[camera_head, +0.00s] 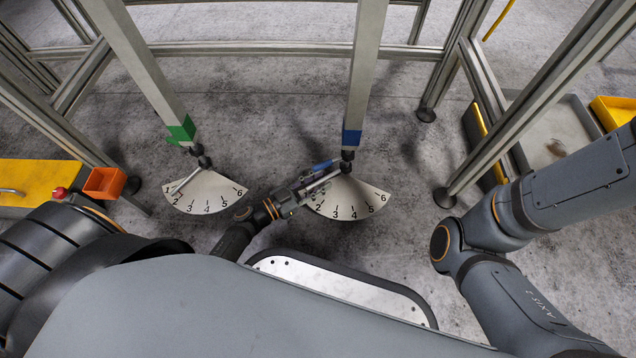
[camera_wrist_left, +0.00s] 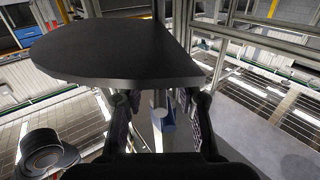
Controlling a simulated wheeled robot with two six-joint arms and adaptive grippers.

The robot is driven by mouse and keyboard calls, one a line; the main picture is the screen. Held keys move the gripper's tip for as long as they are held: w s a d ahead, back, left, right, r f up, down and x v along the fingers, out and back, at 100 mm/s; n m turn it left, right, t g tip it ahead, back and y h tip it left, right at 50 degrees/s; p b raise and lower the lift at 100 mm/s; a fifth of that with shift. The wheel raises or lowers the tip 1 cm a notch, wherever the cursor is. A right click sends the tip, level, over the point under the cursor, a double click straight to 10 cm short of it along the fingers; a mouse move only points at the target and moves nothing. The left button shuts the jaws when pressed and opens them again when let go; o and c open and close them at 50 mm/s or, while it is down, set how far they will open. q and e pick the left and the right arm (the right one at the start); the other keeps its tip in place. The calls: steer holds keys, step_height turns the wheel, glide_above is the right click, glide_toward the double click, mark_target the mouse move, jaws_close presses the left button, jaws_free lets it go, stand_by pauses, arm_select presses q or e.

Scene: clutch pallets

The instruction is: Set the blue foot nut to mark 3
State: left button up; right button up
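The blue-banded leg (camera_head: 352,137) stands in the middle of the head view, with a dark foot and nut (camera_head: 346,166) below the band. A white fan-shaped dial (camera_head: 368,193) lies at its foot; marks 2 to 6 show. My left gripper (camera_head: 325,178) reaches low over the dial's left side, close to the foot, and hides mark 1. In the left wrist view, the fingers (camera_wrist_left: 160,112) stand apart on either side of a short silver bar with a blue end (camera_wrist_left: 165,122). Gaps show on both sides of it. My right gripper is out of view.
A green-banded leg (camera_head: 182,131) with its own dial (camera_head: 210,192) stands to the left; its pointer lies near mark 1. An orange bin (camera_head: 104,183) is farther left. A yellow bin (camera_head: 613,112) is at the right. Metal frame posts surround the area.

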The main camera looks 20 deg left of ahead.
arm_select(q)
jaws_close()
stand_by(0.6)
